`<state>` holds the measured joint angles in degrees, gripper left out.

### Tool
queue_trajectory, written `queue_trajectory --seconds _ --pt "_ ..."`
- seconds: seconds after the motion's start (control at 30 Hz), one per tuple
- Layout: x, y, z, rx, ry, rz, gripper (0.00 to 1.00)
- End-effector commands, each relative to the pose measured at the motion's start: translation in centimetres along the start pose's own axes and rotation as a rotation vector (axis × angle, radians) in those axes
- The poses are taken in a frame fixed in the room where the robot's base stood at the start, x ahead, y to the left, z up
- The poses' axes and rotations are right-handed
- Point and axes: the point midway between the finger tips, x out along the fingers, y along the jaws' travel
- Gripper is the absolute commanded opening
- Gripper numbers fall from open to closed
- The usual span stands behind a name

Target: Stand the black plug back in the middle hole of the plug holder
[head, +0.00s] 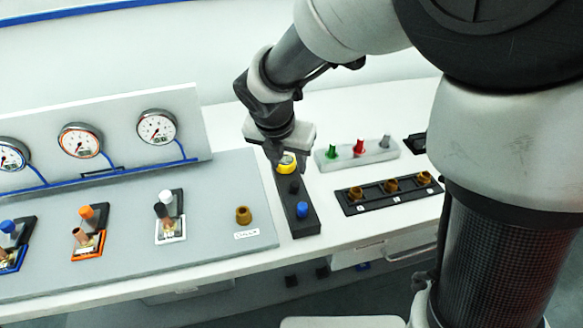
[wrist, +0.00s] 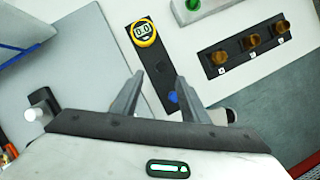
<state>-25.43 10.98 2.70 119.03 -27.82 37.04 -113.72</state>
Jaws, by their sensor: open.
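The long black strip with a blue plug (head: 302,209) at its near end appears to be the plug holder (head: 303,228); it also shows in the wrist view (wrist: 150,61). A dark upright piece (head: 294,187) stands near its middle in the head view and looks like the black plug; black on black makes its seating hard to tell. The blue plug (wrist: 173,97) shows between the fingers, lower down.
A pale rack (head: 376,155) with green, red and grey plugs stands behind right. A black rack (head: 360,207) with brown fittings lies to the right. A grey panel (head: 210,258) with coloured knobs, a brown fitting (head: 243,215) and dials (head: 157,127) lies left.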

Motion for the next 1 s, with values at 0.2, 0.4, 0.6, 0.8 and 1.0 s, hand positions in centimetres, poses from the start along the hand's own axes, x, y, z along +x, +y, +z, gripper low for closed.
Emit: queue_trajectory --seconds 0.2,0.4,0.6,0.8,1.0 --pt "-4.5 0.0 0.1 0.001 -0.002 0.002 0.41" --pt "-6.2 0.0 0.0 0.0 -0.001 0.001 0.41" --pt "-6.5 0.0 0.0 0.0 0.0 0.0 0.41" --pt "-6.5 -0.1 0.0 0.01 0.0 0.001 0.41" --pt "-9.9 -4.3 1.0 0.408 -0.006 0.009 0.41"
